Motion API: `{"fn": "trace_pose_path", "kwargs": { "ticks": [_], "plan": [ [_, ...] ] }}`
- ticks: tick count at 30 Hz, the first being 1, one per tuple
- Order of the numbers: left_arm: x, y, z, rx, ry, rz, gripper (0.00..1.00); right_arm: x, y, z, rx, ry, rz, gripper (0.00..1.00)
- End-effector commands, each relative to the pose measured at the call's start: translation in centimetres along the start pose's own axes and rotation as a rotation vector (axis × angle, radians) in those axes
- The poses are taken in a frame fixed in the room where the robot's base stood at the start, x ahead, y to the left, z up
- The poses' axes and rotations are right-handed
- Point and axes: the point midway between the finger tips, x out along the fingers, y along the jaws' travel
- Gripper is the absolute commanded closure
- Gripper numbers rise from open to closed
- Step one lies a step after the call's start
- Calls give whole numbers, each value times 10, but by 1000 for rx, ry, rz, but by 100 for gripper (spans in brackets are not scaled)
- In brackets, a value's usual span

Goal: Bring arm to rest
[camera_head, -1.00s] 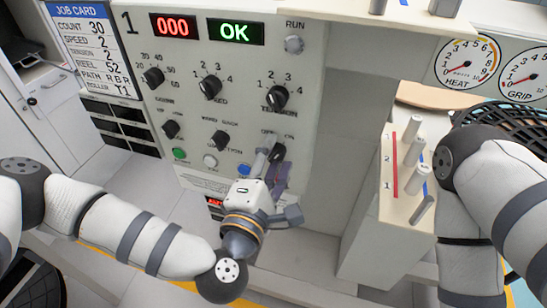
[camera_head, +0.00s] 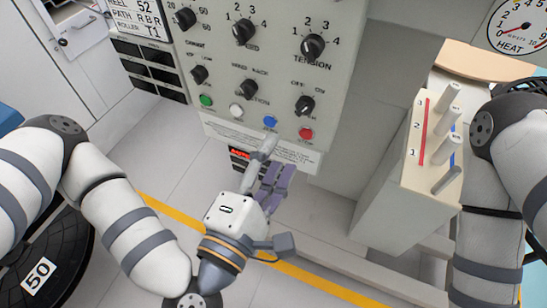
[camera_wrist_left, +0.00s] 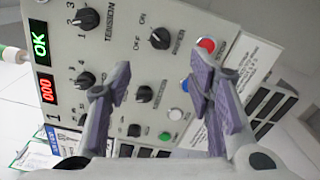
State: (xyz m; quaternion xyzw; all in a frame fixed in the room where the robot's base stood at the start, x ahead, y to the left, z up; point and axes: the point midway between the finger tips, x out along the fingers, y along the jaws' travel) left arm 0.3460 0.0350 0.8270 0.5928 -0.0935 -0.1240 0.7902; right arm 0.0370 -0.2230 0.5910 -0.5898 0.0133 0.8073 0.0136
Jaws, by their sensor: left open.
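My left arm (camera_head: 130,225) reaches in from the left in the head view. Its gripper (camera_head: 270,166) is open and empty, in front of the lower edge of the control panel (camera_head: 345,30) and below its buttons. In the left wrist view the two purple-padded fingers (camera_wrist_left: 165,98) stand wide apart with the panel between and behind them. The off/on knob (camera_head: 304,105) is clear of the fingers; it also shows in the wrist view (camera_wrist_left: 160,38). My right arm (camera_head: 490,200) stands at the right edge; its gripper is out of view.
Below the panel knobs are green (camera_head: 206,100), white (camera_head: 236,112), blue (camera_head: 270,121) and red (camera_head: 305,133) buttons. A stand with grey pegs (camera_head: 408,175) is at right. A black reel marked 50 (camera_head: 60,245) is at lower left. Grey floor is open below the panel.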

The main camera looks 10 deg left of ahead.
Motion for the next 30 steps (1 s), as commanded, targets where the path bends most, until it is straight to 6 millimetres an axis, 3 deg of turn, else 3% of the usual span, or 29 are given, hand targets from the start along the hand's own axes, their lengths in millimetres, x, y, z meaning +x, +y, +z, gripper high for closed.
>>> {"fn": "trace_pose_path", "kwargs": {
  "ticks": [8,10,11,13,16,18,20,21,24,27,30],
  "plan": [
    [0,-1,1,4,-5,-5,52,0,0,0,0,0,0,60],
    [-4,-13,10,47,-48,-59,52,-2,0,-1,0,5,0,60],
    [-9,-25,16,87,-88,-107,52,-3,0,-2,0,8,0,60],
    [-32,-66,34,230,-224,-279,52,-8,0,-4,0,21,-1,60],
    [-96,-138,34,495,-463,-605,52,-16,0,-8,1,43,-2,60],
    [-150,-175,10,664,-611,-836,52,-21,-1,-11,1,57,-3,60],
    [-195,-193,-21,786,-715,-1027,52,-25,-1,-13,1,68,-3,60],
    [-223,-199,-44,851,-769,-1148,52,-27,-1,-14,1,75,-3,60],
    [-277,-194,-97,959,-858,-1403,52,-32,-1,-16,1,88,-4,60],
    [-309,-182,-131,1002,-894,-1572,52,-34,-1,-18,1,95,-4,60],
    [-324,-174,-146,1011,-906,-1650,52,-35,-1,-18,1,96,-5,60]
  ]
}}
